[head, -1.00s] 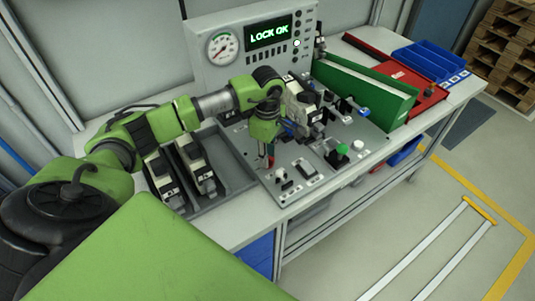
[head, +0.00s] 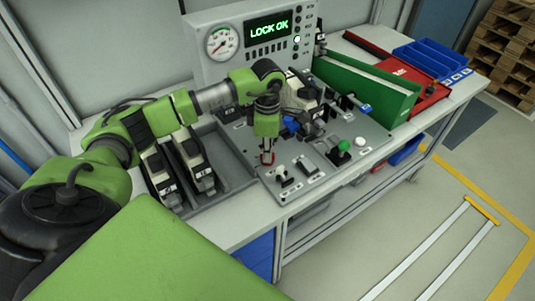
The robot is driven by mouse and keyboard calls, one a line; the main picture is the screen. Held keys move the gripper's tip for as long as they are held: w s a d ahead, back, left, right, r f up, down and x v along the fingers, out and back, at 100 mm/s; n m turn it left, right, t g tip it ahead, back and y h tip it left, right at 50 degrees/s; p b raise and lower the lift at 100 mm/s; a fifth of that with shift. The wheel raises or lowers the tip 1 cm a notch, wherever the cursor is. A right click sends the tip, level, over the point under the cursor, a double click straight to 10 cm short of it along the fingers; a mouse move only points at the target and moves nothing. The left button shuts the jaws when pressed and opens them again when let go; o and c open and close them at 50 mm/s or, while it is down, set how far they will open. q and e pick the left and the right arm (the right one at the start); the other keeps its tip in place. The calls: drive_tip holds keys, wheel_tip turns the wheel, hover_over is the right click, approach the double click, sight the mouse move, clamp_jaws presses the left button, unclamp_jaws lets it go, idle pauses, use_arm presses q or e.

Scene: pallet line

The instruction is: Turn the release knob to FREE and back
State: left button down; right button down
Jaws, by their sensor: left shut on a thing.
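My left gripper (head: 267,157) points down at the front left part of the grey control panel (head: 325,180). The display (head: 269,28) behind reads LOCK OK in green. A small lamp (head: 297,39) beside it is lit. My right gripper is not in view.
A black switch (head: 281,172), a green button (head: 344,146) and a white button (head: 361,142) stand right of the gripper. A blue part (head: 291,123) is close behind it. A tray (head: 232,170) with black-and-white devices lies left. A green box (head: 375,100) stands right.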

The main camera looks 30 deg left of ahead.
use_arm(q)
drive_tip(key=n+b, duration=0.1)
drive_tip(key=n, duration=0.3)
drive_tip(key=shift+n+b, duration=0.5)
drive_tip(key=shift+n, duration=1.1)
drive_tip(key=shift+r, duration=0.1)
drive_tip(key=c, duration=2.1)
unclamp_jaws()
wheel_tip(320, 180, up, 12)
